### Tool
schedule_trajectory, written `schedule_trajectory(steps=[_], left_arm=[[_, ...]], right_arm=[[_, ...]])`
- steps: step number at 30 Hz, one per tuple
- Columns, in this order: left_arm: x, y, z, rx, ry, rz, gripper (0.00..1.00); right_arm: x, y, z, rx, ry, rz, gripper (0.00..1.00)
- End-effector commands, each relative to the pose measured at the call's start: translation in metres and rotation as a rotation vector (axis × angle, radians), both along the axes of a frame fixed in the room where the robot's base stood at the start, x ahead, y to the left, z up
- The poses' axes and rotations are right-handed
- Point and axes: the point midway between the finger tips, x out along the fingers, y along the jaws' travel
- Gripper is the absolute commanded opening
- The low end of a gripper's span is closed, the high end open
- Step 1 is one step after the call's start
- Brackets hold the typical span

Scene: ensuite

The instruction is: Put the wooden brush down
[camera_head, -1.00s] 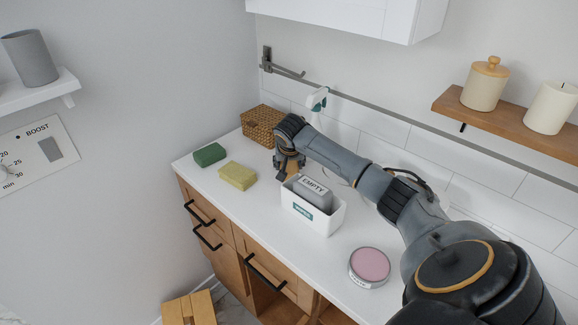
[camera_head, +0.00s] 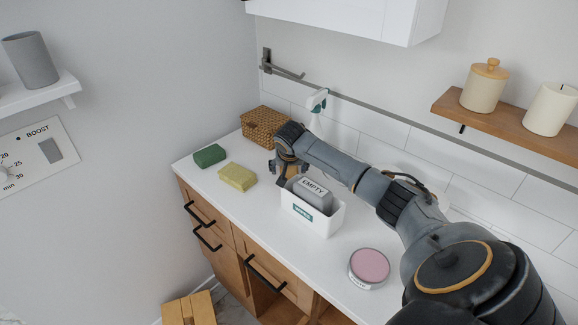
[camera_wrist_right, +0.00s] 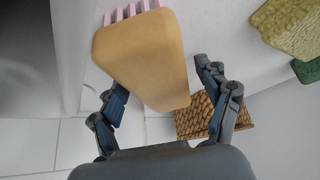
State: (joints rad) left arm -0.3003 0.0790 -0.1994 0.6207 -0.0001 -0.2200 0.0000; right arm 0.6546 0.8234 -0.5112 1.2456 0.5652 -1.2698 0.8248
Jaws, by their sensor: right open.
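The wooden brush (camera_wrist_right: 145,60) shows in the right wrist view as a tan block with pink bristles at its far end. It lies between the fingers of my right gripper (camera_wrist_right: 158,85), which is open, with a gap visible on the left side; contact on the right is unclear. In the head view my right gripper (camera_head: 286,168) is low over the white counter (camera_head: 225,205), behind the white bin. The brush is largely hidden there, and I cannot tell whether it rests on the counter. My left gripper is not in view.
A white bin (camera_head: 327,226) holding a grey container labelled EMPTY (camera_head: 313,195) stands close beside the gripper. A wicker basket (camera_head: 265,125), spray bottle (camera_head: 317,103), green sponge (camera_head: 209,155) and yellow sponge (camera_head: 237,177) are near. A pink tin (camera_head: 369,266) sits at the front right.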

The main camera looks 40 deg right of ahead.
Motion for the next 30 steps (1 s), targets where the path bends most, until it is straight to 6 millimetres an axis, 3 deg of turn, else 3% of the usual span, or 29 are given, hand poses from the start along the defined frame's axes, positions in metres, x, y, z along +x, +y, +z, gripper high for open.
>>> schedule_trajectory(steps=[5, 18, 30], left_arm=[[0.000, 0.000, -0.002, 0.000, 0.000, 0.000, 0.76], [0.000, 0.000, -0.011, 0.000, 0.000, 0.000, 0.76], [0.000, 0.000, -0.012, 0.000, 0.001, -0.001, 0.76]], right_arm=[[-0.007, 0.006, 0.018, -0.001, -0.003, 0.003, 0.77], [-0.039, 0.034, 0.093, -0.001, -0.003, 0.001, 0.77], [-0.045, 0.038, 0.106, 0.000, 0.000, -0.001, 0.77]])
